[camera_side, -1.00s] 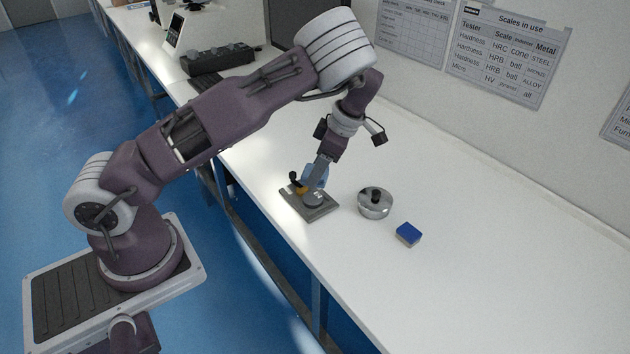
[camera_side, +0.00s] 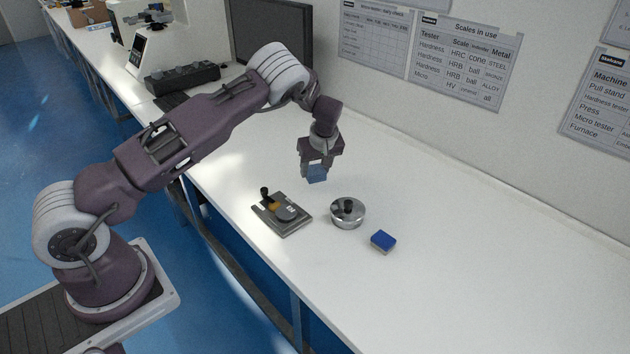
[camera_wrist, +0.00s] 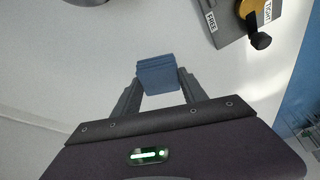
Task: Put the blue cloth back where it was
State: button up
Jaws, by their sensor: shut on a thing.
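The blue cloth (camera_side: 317,174) is a small folded piece held between the fingertips of my gripper (camera_side: 318,166). In the wrist view the cloth (camera_wrist: 158,75) shows between the two fingers of my gripper (camera_wrist: 158,88), which is shut on it. The cloth hangs above the white bench, apart from the bench top. My gripper is behind the flat grey fixture and the round metal pot in the side view.
The grey fixture (camera_side: 270,221) has a black-knobbed lever and a round disc. Right of it stand a lidded metal pot (camera_side: 347,221) and a blue-topped block (camera_side: 383,241). The white bench (camera_side: 480,250) is clear to the right. A keypad box (camera_side: 183,79) and monitor (camera_side: 270,35) stand far left.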

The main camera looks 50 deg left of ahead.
aim_at(315, 179)
jog(key=shift+f, duration=1.9)
jog(key=shift+f, duration=0.1)
jog(key=o, duration=1.4)
jog(key=shift+o, duration=0.2)
